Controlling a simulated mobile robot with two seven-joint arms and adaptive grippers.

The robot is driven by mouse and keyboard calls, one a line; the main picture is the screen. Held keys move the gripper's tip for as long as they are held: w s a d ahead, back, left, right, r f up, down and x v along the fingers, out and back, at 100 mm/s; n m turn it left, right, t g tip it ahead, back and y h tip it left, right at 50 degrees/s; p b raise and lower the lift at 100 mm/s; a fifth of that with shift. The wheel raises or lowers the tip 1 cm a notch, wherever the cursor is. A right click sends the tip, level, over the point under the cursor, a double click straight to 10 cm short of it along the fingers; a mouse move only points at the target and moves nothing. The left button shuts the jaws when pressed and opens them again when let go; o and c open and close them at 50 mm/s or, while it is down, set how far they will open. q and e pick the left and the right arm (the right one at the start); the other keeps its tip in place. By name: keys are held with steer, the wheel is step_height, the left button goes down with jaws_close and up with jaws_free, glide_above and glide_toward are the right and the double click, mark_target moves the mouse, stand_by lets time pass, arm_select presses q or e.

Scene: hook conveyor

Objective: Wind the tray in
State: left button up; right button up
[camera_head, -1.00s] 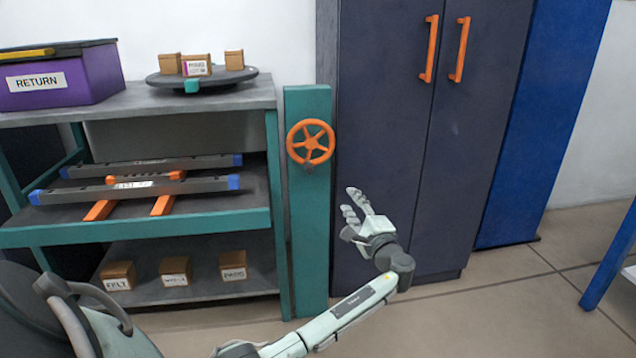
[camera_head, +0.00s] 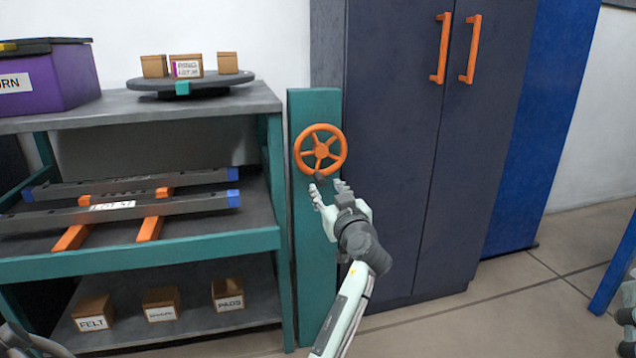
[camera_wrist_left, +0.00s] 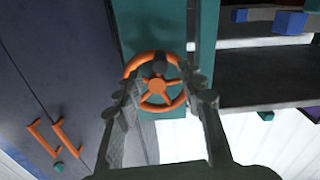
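The orange handwheel (camera_head: 320,150) is mounted on a teal post (camera_head: 315,255) beside the shelf. A small dark knob (camera_head: 320,177) sits at its lower rim. My left gripper (camera_head: 328,190) is just below the wheel, with its fingers spread and empty. In the left wrist view, my left gripper (camera_wrist_left: 160,95) has its fingers apart on either side of the handwheel (camera_wrist_left: 158,87), near the knob (camera_wrist_left: 160,68). Two grey bars (camera_head: 130,208) with blue ends lie across orange rails (camera_head: 150,228) on the middle shelf, seemingly the tray.
The shelf unit (camera_head: 190,250) stands left of the post. It holds a purple RETURN bin (camera_head: 60,75), a dark turntable (camera_head: 215,84) with small boxes, and labelled boxes (camera_head: 161,304) below. A dark cabinet (camera_head: 400,140) stands close on the right.

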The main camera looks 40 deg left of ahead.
mark_target(322, 183)
arm_select(q)
steer(key=x, duration=0.5)
steer(key=shift+w+a, duration=0.2)
steer(key=shift+a, duration=0.05)
jaws_close()
